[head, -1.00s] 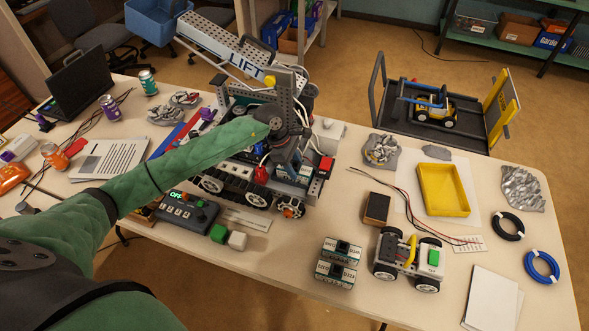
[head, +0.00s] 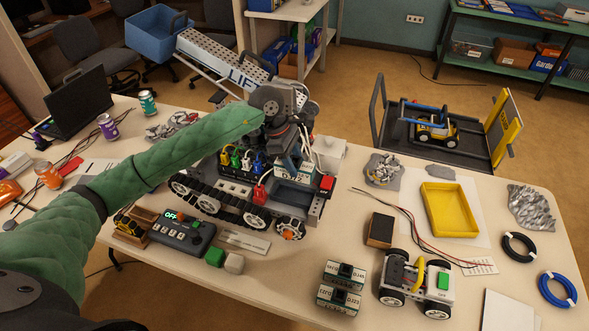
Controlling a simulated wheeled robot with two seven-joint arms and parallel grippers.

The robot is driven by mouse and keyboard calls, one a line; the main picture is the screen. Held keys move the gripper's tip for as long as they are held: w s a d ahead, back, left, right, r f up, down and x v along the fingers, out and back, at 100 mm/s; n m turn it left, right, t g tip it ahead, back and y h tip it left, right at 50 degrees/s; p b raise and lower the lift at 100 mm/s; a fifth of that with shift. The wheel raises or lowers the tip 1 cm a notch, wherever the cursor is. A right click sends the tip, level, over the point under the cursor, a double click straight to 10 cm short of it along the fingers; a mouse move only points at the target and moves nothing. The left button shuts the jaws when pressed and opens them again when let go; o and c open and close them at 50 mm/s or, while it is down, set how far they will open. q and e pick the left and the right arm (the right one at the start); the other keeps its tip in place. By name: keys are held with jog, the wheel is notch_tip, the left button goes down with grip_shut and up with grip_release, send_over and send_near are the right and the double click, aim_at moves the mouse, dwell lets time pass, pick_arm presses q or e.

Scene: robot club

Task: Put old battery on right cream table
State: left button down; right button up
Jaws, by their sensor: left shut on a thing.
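My left gripper (head: 288,150) is above the tracked robot (head: 225,188), pointing down and shut on the old battery (head: 287,171), a block with a white and teal label. The battery hangs just above a dark, empty-looking bay (head: 293,196) in the robot's top; the gripper hides its upper part. The robot stands on the cream table (head: 312,243), whose right part carries several other items. My right gripper is not in view.
Two similar labelled batteries (head: 340,287) stand near the front edge, beside a small wheeled car (head: 416,283). A control box (head: 186,236) is left of centre.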

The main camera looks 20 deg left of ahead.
aim_at(299, 161)
pick_arm(q)
jog(key=shift+r, duration=3.6)
